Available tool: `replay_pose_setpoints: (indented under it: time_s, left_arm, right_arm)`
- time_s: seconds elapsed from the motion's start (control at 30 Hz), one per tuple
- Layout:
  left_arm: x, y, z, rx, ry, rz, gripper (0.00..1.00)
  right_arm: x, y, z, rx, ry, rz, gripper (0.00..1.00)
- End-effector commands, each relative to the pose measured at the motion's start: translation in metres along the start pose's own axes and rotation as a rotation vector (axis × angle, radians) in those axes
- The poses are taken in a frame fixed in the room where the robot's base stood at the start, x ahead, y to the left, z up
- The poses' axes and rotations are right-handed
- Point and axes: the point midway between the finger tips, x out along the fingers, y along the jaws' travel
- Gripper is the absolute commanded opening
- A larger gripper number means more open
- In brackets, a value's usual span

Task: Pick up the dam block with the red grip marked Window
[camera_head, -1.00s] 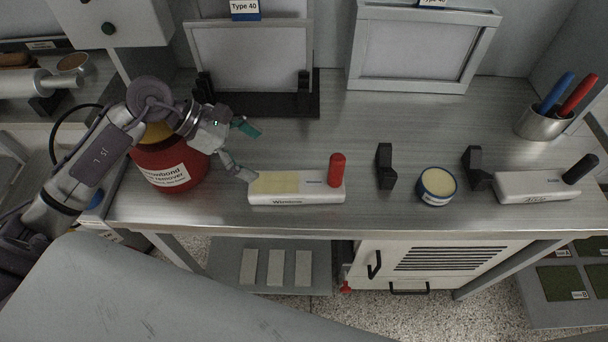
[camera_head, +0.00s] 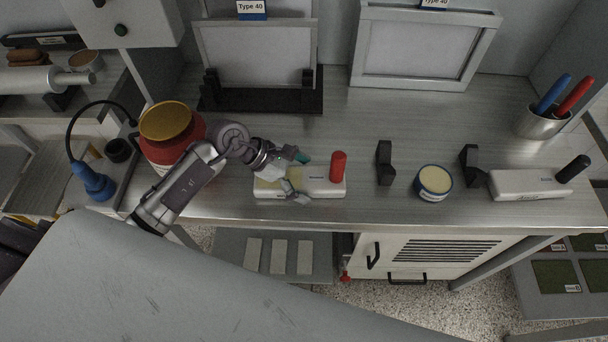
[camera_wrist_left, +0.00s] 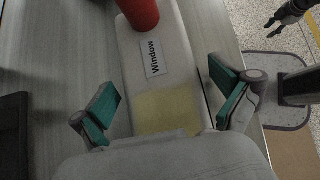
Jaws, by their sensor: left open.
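The white dam block (camera_head: 325,186) with the upright red grip (camera_head: 338,166) lies near the bench's front edge. In the left wrist view the block (camera_wrist_left: 165,60) shows its label "Window", a yellowish patch and the red grip (camera_wrist_left: 138,12) at the top. My left gripper (camera_head: 301,178) is open over the block's left part, short of the red grip. In the left wrist view its teal-padded fingers (camera_wrist_left: 165,95) are on either side of the block, with nothing gripped. Part of the block is hidden by the gripper.
A red jar (camera_head: 158,150) stands left behind my left arm. Right of the block are black stands (camera_head: 385,163), a round tin (camera_head: 434,182) and another white block with a black grip (camera_head: 528,183). A dark gripper (camera_wrist_left: 276,24) shows small in the left wrist view.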

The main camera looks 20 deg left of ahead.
Motion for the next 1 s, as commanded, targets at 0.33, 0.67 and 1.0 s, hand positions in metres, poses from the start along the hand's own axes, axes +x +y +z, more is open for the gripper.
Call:
replay_pose_setpoints:
  time_s: [0.33, 0.67, 1.0]
  left_arm:
    - [0.0026, 0.0002, -0.0004, 0.000, 0.000, 0.001, 0.85]
    - [0.0023, 0.0002, -0.0003, 0.000, 0.000, 0.000, 0.30]
    - [0.0004, 0.0010, 0.0021, 0.002, -0.002, 0.003, 0.22]
  right_arm:
    - [-0.0001, 0.0000, -0.0007, -0.001, 0.001, 0.000, 0.40]
    - [-0.0002, 0.0007, -0.0008, -0.002, 0.002, 0.001, 0.40]
    - [0.0005, 0.0032, -0.0004, -0.003, 0.001, 0.004, 0.40]
